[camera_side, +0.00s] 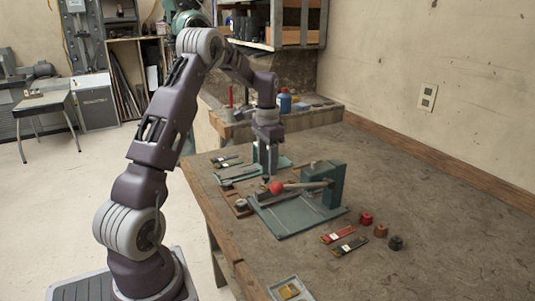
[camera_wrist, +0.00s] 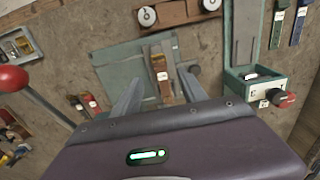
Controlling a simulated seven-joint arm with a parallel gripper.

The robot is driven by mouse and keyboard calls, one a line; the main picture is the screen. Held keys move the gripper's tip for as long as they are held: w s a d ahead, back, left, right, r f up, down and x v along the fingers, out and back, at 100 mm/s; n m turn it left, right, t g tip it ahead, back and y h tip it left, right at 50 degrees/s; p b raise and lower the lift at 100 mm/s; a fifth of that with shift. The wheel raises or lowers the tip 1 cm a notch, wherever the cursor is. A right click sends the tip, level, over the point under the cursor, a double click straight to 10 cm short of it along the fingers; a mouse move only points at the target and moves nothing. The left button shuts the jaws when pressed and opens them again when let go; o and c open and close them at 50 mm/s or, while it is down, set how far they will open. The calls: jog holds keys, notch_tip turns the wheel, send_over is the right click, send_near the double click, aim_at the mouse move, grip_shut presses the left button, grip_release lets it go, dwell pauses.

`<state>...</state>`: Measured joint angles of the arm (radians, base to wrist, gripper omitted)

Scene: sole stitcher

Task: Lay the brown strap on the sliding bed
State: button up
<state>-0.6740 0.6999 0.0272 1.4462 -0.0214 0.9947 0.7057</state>
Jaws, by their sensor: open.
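A brown strap (camera_wrist: 160,67) with a pale label lies on a teal plate (camera_wrist: 120,72) in the wrist view, seen between the fingers. My gripper (camera_wrist: 158,78) is open, with one finger to each side of the strap; whether they touch it I cannot tell. In the side view my gripper (camera_side: 267,178) points down behind the lever's red knob and hides the strap. A long teal channel with a grey inner surface (camera_wrist: 243,35) is right of the strap in the wrist view; it looks like the sliding bed, but I cannot be sure.
A teal machine (camera_side: 325,183) has a lever with a red knob (camera_side: 276,188) close to my gripper. Red and dark straps (camera_side: 338,237) and small blocks (camera_side: 381,230) lie right of it. A tray (camera_side: 289,289) stands at the front. The bench's right side is clear.

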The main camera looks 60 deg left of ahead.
jog(key=s+d+r+t, duration=0.1)
jog(key=s+d+r, duration=0.2)
jog(key=d+r, duration=0.5)
jog(key=s+d+r+t, duration=0.1)
jog(key=s+d+r, duration=0.1)
jog(key=d+r, duration=0.6)
jog(key=s+d+t, duration=0.1)
jog(key=s+d, duration=0.6)
jog(key=s, duration=0.2)
jog(key=s+d+f+t, duration=0.1)
jog(key=s+d+t, duration=0.1)
jog(key=s+d, duration=0.5)
jog(key=s, duration=0.2)
jog(key=shift+s+f+t, duration=0.25)
jog(key=shift+s+t, duration=0.05)
